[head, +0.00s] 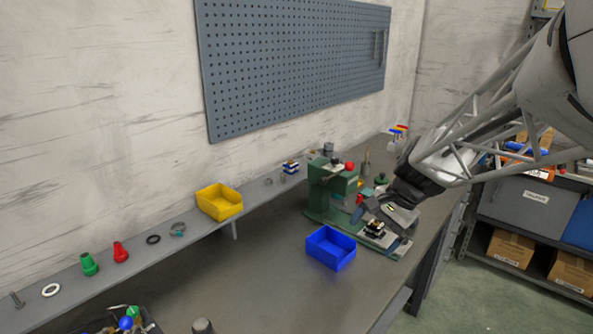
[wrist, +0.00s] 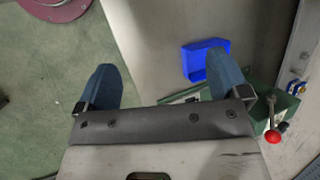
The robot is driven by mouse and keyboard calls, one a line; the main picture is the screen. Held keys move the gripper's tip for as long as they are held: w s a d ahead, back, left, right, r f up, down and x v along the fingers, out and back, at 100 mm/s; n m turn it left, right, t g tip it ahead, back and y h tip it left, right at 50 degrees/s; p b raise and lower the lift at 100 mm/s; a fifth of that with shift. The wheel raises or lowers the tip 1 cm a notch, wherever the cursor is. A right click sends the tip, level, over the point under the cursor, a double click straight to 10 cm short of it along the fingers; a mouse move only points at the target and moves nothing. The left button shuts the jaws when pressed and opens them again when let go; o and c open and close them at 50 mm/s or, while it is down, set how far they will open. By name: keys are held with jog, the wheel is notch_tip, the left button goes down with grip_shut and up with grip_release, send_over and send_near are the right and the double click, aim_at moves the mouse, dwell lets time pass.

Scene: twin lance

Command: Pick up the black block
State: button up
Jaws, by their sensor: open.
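My gripper (head: 380,213) is at the right part of the bench, low over the green machine's base in the head view. In the wrist view my gripper (wrist: 163,72) shows two blue-grey fingers spread wide, with nothing between them but floor and the bench side. A small dark piece (head: 374,229) sits on the machine's flat base, just below and in front of the gripper; it may be the black block, but it is too small to tell. No black block can be made out in the wrist view.
The green machine (head: 322,197) has a red knob (wrist: 273,137). A blue bin (head: 331,248) stands left of the gripper; it also shows in the wrist view (wrist: 198,62). A yellow bin (head: 219,201) sits on the shelf. The bench middle (head: 245,275) is clear.

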jog(key=w+d+f+m+t+y, duration=0.1)
jog(key=w+d+f+m+y, duration=0.15)
jog(key=w, duration=0.45)
jog(key=w+d+f+m+y, duration=0.2)
jog(key=w+d+f+m, duration=0.2)
jog(key=w, duration=0.3)
jog(key=m+t+y, duration=0.3)
jog(key=m+t, duration=0.1)
jog(key=m, duration=0.3)
send_near(378, 223)
jog(key=x, duration=0.2)
jog(key=shift+w+a+f, duration=0.1)
jog(key=shift+w+a, duration=0.2)
jog(key=shift+a, duration=0.05)
jog(key=shift+a, duration=0.1)
jog(key=shift+x, duration=1.2)
jog(key=shift+a+f, duration=0.1)
jog(key=shift+x, duration=2.55)
